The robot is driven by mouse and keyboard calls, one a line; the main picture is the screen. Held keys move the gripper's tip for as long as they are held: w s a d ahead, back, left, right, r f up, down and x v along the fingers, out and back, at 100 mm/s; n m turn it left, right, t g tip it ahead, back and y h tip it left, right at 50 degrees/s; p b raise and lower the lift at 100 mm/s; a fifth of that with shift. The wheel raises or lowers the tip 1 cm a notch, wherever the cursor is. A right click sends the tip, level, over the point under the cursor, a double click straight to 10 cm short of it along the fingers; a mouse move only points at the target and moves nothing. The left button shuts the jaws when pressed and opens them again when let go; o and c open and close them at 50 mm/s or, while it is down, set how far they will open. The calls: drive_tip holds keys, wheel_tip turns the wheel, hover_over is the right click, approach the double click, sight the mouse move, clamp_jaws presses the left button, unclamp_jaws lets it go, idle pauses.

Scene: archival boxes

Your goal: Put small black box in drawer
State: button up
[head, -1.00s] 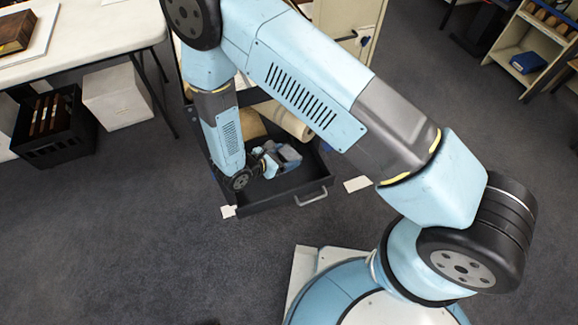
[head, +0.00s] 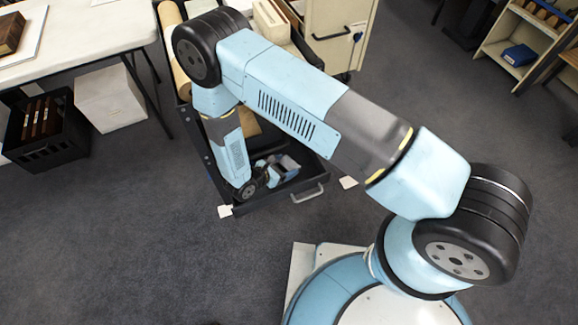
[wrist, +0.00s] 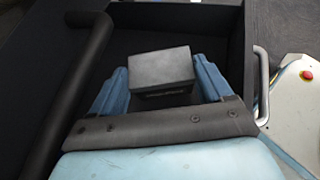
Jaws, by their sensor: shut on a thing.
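The small black box (wrist: 160,72) looks dark grey in the wrist view, between the two blue fingers of my gripper (wrist: 158,88). My gripper is shut on it. The open black drawer (head: 262,208) lies low in the middle of the head view, with a silver handle (head: 308,193) on its front. My gripper is within the drawer's outline in the head view (head: 280,168), pointing to its right side. The drawer's dark walls surround the box in the wrist view. I cannot tell whether the box touches the drawer floor.
A cream cabinet (head: 340,30) stands behind the drawer. A black crate (head: 48,135) and a white box (head: 110,98) sit under the white table (head: 90,40) at left. The floor in front is clear.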

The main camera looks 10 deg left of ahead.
drive_tip(key=shift+w+d+f, duration=0.35)
drive_tip(key=shift+w+f, duration=0.1)
drive_tip(key=shift+f, duration=0.15)
drive_tip(key=o, duration=1)
drive_tip(key=shift+c, duration=0.2)
drive_tip(key=v, duration=1.2)
